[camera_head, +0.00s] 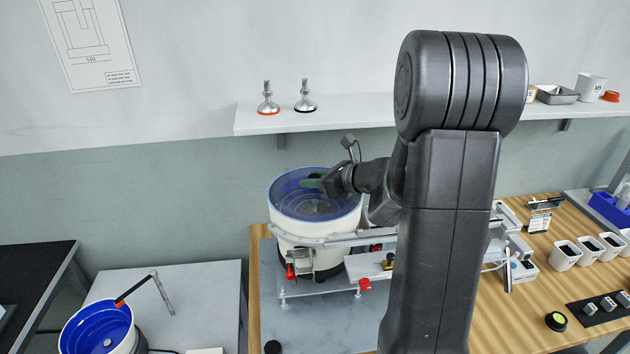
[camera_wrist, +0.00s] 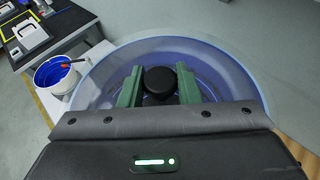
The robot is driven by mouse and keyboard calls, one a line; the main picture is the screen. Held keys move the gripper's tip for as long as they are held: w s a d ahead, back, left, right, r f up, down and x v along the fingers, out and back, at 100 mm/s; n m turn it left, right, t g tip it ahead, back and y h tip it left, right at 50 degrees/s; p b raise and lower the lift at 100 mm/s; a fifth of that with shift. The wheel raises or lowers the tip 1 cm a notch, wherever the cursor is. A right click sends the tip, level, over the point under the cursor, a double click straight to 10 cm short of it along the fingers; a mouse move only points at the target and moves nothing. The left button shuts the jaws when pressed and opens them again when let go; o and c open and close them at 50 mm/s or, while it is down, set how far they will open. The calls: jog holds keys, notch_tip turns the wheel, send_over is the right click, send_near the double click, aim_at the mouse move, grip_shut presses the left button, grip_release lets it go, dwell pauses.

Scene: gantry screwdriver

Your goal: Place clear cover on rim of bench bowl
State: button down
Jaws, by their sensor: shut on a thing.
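The bench bowl (camera_head: 300,228) is white outside and blue inside, on the wooden bench left of my arm. My gripper (camera_head: 312,183) is over its mouth. In the wrist view my green fingers (camera_wrist: 158,88) are shut on the black knob (camera_wrist: 159,80) of the clear cover (camera_wrist: 100,82). The cover is a wide, see-through disc with blue showing through it. In the head view the cover is hard to make out at the bowl's mouth. I cannot tell whether it touches the rim or hangs just above it.
A second blue-lined bowl (camera_head: 98,330) stands on a pale table at lower left. A rail and bracket (camera_head: 330,238) run beside the bench bowl. A wall shelf (camera_head: 350,112) with small parts is behind. Small white cups (camera_head: 565,255) stand on the right of the bench.

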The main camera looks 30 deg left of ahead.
jog(key=c, duration=1.1)
grip_release()
jog(key=shift+o, duration=0.2)
jog(key=shift+r+p, duration=0.75)
jog(key=shift+p, duration=0.45)
jog(key=b+v, duration=0.3)
jog(key=v, duration=0.9)
jog(key=shift+f, duration=0.1)
jog(key=x, duration=0.4)
jog(key=p+x, duration=0.1)
jog(key=x, duration=0.7)
jog(key=shift+a+f+p, duration=0.15)
jog(key=shift+f+p, duration=0.15)
jog(key=shift+f, duration=0.2)
jog(key=shift+d+f+b, duration=0.15)
jog(key=shift+d+b, duration=0.05)
jog(key=shift+b, duration=0.2)
jog(key=shift+a, duration=0.1)
